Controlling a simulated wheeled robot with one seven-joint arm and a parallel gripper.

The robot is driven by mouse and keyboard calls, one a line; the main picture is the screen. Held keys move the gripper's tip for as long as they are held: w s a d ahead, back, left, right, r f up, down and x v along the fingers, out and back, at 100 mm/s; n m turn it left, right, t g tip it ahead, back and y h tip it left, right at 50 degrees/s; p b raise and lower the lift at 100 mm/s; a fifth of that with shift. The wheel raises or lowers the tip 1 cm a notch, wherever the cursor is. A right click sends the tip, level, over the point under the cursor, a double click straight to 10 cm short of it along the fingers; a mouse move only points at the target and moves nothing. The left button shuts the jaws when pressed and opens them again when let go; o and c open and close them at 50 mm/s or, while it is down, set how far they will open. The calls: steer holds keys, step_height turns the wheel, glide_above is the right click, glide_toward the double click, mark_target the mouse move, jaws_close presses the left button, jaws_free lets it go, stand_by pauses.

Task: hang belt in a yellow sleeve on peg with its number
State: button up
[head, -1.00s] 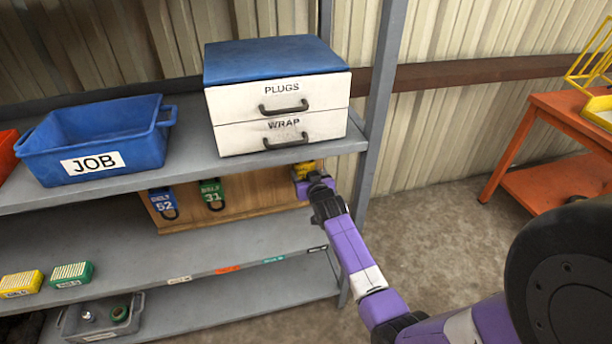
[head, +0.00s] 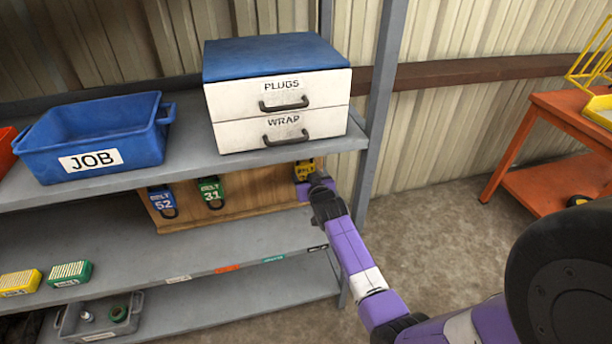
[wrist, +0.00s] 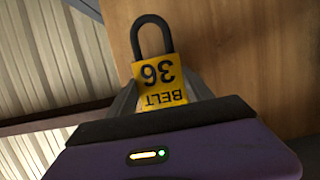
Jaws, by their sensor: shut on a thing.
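The belt in a yellow sleeve (head: 304,170) is at the right end of the wooden peg board (head: 250,193) under the upper shelf. In the wrist view its yellow sleeve (wrist: 160,85) reads BELT 36 upside down, and a black loop (wrist: 152,35) sticks out past it in front of the wood. My gripper (head: 316,180) is shut on the yellow sleeve; the fingers also show in the wrist view (wrist: 160,102). I cannot see a peg in the loop, nor tell whether the loop touches the board. A blue sleeve marked 52 (head: 161,200) and a green one marked 31 (head: 211,190) hang on the board.
The upper shelf holds a blue JOB bin (head: 95,140) and a drawer unit (head: 277,95) marked PLUGS and WRAP. A grey upright post (head: 378,110) stands just right of my gripper. Yellow (head: 20,283) and green (head: 70,273) boxes sit on the middle shelf.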

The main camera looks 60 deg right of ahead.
steer(key=o, duration=1.5)
steer(key=v, duration=0.7)
steer(key=shift+s+a+r, duration=0.15)
steer(key=shift+s+a, duration=0.1)
steer(key=shift+a, duration=0.05)
steer(key=shift+r, duration=0.1)
